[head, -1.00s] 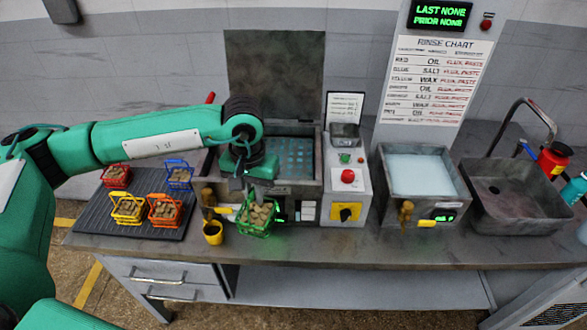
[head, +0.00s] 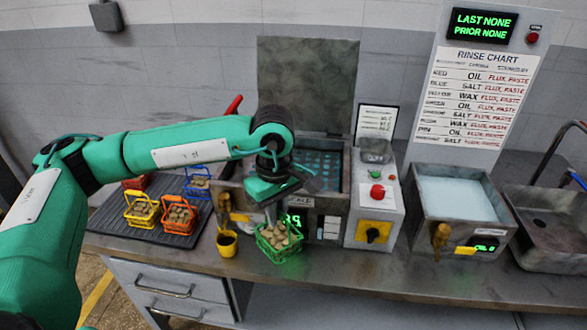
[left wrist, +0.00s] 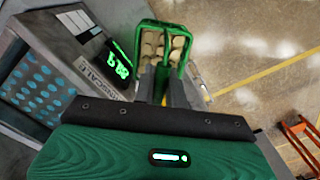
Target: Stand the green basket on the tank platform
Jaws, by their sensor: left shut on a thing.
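The green basket (head: 280,240), filled with tan pieces, hangs from my left gripper (head: 270,212) in front of the tank's front panel. In the left wrist view the basket (left wrist: 162,45) shows beyond my shut left fingers (left wrist: 160,88), which hold its upper part. The tank platform, a blue perforated plate (head: 320,168), lies inside the open tank behind and above the basket. The platform also shows in the left wrist view (left wrist: 38,90), to the left of the basket. My right gripper is not in view.
Yellow (head: 142,212), orange (head: 179,217), blue (head: 197,182) and red baskets stand on a dark mat left of the tank. A small yellow cup (head: 227,243) stands beside the green basket. A control box (head: 376,215) and water bath (head: 457,200) are to the right.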

